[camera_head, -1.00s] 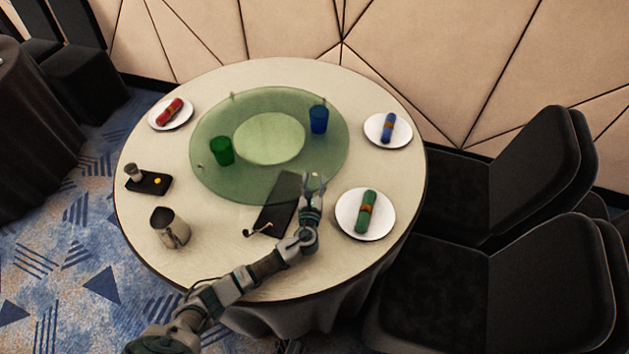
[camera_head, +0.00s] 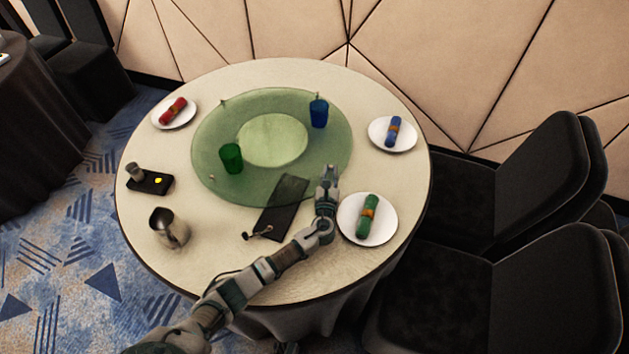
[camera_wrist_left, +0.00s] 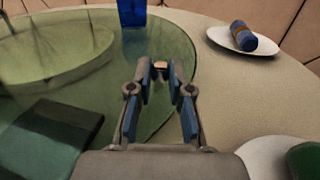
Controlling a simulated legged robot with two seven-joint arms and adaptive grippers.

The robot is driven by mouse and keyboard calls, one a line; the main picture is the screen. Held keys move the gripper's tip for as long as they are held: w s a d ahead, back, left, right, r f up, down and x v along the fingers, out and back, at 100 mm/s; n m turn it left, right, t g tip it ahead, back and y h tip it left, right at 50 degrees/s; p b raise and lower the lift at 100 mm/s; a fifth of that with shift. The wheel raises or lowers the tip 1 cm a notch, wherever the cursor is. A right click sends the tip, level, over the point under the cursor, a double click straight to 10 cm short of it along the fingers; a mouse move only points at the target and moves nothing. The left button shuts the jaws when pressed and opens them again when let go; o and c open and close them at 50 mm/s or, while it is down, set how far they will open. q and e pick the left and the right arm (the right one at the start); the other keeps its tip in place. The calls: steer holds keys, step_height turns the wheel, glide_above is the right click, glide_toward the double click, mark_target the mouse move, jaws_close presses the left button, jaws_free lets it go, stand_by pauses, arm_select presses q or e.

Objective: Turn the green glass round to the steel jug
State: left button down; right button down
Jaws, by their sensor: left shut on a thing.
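The green glass (camera_head: 231,158) stands upright on the front left part of a round, green see-through turntable (camera_head: 210,135). The steel jug (camera_head: 170,230) stands on the table at the front left, off the turntable and below left of the green glass. My left gripper (camera_head: 328,172) is at the turntable's front right rim, shut on a small brass-coloured knob. The knob shows between the fingertips in the left wrist view (camera_wrist_left: 160,66). More small knobs stand on the rim. A blue glass (camera_head: 319,113) stands at the turntable's back right. My right gripper is not in view.
A plate with a green napkin roll (camera_head: 368,215) lies close right of my left gripper. A dark tray (camera_head: 275,222) reaches partly under the turntable. Plates with blue (camera_head: 393,130) and red (camera_head: 173,110) rolls and a small black tray (camera_head: 150,184) lie near the table edge.

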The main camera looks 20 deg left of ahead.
arm_select(q)
steer(key=shift+w+d+f, duration=0.3)
steer(key=shift+w+d, duration=0.35)
steer(key=shift+d, duration=0.05)
steer(key=shift+w+d+r, duration=0.15)
steer(key=shift+r, duration=0.1)
steer(key=shift+a, duration=0.35)
steer(key=c, duration=1.4)
jaws_free()
steer(key=o, duration=0.3)
steer(key=shift+d, duration=0.5)
steer(key=shift+a, duration=0.55)
steer(key=shift+s, duration=0.2)
steer(key=s, duration=0.2)
steer(key=s+d, duration=0.1)
steer(key=s, duration=0.3)
steer(key=shift+s+d, duration=0.1)
steer(key=shift+d, duration=0.15)
steer(key=shift+s, duration=0.3)
steer(key=shift+s+a, duration=0.1)
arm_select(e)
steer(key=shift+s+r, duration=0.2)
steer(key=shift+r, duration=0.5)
